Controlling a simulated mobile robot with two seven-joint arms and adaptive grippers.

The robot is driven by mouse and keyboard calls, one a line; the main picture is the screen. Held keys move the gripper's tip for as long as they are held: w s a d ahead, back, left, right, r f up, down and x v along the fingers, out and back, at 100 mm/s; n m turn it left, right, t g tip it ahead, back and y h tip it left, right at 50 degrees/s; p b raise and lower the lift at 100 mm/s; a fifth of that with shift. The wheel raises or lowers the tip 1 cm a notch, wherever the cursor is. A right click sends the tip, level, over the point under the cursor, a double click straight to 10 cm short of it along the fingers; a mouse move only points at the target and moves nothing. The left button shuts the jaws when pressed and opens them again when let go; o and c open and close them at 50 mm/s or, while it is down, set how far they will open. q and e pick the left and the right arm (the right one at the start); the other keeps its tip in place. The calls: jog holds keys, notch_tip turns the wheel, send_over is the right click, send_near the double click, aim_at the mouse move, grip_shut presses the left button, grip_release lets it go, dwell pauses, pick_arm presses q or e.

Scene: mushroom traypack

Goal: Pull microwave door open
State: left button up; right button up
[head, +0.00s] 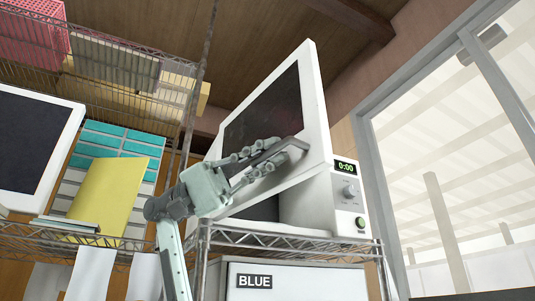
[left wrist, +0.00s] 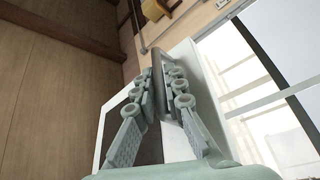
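The microwave (head: 315,205) is white and stands on a wire shelf, with its control panel showing 0:00. Its door (head: 318,110), a white frame around a dark window, is swung partway out from the body, and a dark gap shows below and behind it. My left gripper (head: 268,158) is at the grey bar handle (head: 292,144) on the door's right side, with fingers on both sides of the bar. In the left wrist view, the fingertips (left wrist: 160,78) close around the handle (left wrist: 156,62). My right gripper is not in view.
A wire rack (head: 225,236) carries the microwave above a white box labelled BLUE (head: 300,283). At left are a dark-screened white unit (head: 35,140), a yellow folder (head: 108,195) and teal-labelled drawers (head: 115,140). A metal rack post rises left of the door. A window is at right.

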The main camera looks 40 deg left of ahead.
pick_arm(q)
jog(key=shift+o, duration=0.6)
jog(key=v, duration=1.2)
